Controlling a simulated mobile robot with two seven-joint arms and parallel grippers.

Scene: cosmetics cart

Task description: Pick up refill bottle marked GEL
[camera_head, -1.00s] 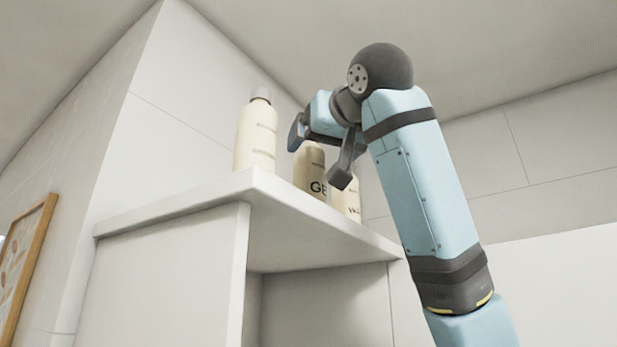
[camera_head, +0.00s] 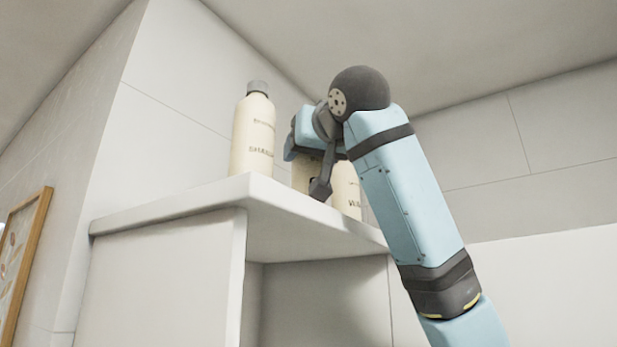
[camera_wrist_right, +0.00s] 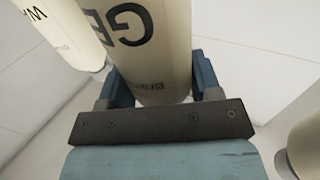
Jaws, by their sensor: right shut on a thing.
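The cream refill bottle marked GEL (camera_wrist_right: 150,50) shows large in the right wrist view, its lettering upside down. My right gripper (camera_wrist_right: 160,85) is shut on it, with one finger on each side of the bottle. In the head view the GEL bottle (camera_head: 300,177) stands on top of the white shelf unit (camera_head: 170,205), mostly hidden behind my right gripper (camera_head: 306,170). Whether its base touches the shelf is hard to tell. My left gripper is not in view.
A cream bottle with a grey cap, marked SHAM... (camera_head: 253,138), stands to the left near the shelf's corner. Another cream bottle (camera_head: 347,190) with partly hidden lettering stands close on the right. Tiled walls rise behind; a framed picture (camera_head: 22,255) hangs at far left.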

